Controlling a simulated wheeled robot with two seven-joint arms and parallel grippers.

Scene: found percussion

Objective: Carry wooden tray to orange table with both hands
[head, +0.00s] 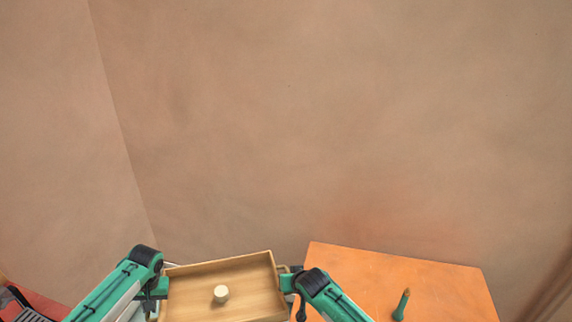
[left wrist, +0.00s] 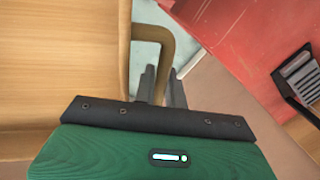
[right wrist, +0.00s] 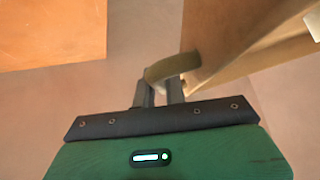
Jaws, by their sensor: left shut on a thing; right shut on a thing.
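The wooden tray (head: 245,279) is held up between my two arms at the bottom of the head view, with a small pale round-topped object (head: 221,293) on its floor. My left gripper (left wrist: 160,85) is shut on the tray's curved handle (left wrist: 152,34) in the left wrist view. My right gripper (right wrist: 160,92) is shut on the opposite handle (right wrist: 172,67) in the right wrist view. The orange table (head: 396,278) stands to the right of the tray in the head view, beyond my right arm. Its corner also shows in the right wrist view (right wrist: 50,32).
A red surface (left wrist: 245,40) with a dark grey ribbed object (left wrist: 302,74) is at the left. Plain walls close off the back and left. Much of the orange tabletop is bare.

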